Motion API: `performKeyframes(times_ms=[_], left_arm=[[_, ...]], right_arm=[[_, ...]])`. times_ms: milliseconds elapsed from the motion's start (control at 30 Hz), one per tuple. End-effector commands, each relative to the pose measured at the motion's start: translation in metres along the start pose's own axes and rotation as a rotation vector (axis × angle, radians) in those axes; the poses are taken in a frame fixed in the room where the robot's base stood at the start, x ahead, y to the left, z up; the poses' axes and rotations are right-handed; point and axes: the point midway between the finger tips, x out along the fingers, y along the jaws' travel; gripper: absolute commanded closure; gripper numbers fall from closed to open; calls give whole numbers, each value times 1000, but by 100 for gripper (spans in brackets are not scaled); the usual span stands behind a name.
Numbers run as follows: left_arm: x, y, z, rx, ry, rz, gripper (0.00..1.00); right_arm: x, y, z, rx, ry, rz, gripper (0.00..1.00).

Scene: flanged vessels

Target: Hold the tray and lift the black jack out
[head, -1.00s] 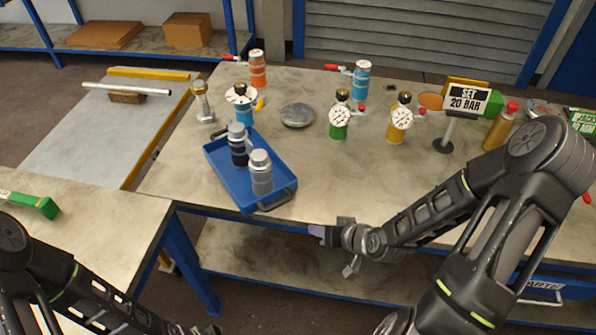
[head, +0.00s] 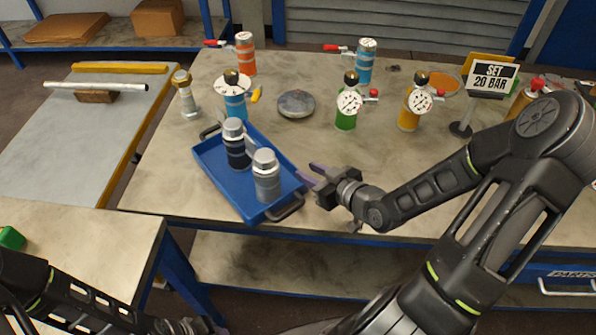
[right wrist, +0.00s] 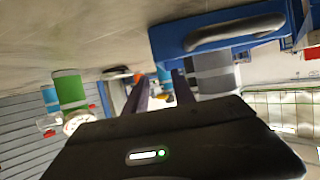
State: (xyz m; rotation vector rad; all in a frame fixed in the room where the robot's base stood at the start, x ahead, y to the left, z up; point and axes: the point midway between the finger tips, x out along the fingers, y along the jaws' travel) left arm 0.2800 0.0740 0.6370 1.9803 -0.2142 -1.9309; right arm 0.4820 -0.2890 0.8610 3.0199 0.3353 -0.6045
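The blue tray (head: 217,176) lies on the bench, with a dark handle at each end. The black jack (head: 237,150) stands upright in its far part, dark-bodied with a silver top. A grey jack (head: 266,178) stands in front of it. My right gripper (head: 309,174) is open and empty, just right of the tray's near end and apart from it. In the right wrist view, the tray (right wrist: 170,43) with its handle is above the open fingers (right wrist: 160,92), beside the grey jack (right wrist: 212,72). My left gripper (head: 192,327) is at the bottom edge, mostly cut off.
Green (head: 347,115) and yellow (head: 411,112) gauge vessels stand to the right, near a "SET 20 BAR" sign (head: 490,76). The bench between is clear.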

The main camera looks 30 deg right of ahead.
Motion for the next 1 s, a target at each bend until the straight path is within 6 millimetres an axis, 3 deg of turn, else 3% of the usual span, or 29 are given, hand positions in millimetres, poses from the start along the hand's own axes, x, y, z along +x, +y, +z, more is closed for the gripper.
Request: performKeyframes(times_ms=[533, 1000], left_arm=[[4, -1, 0, 2, 2, 2, 73], [5, -1, 0, 2, 2, 2, 73]], right_arm=[[9, 0, 4, 0, 0, -1, 69], [71, -1, 3, 1, 1, -2, 69]])
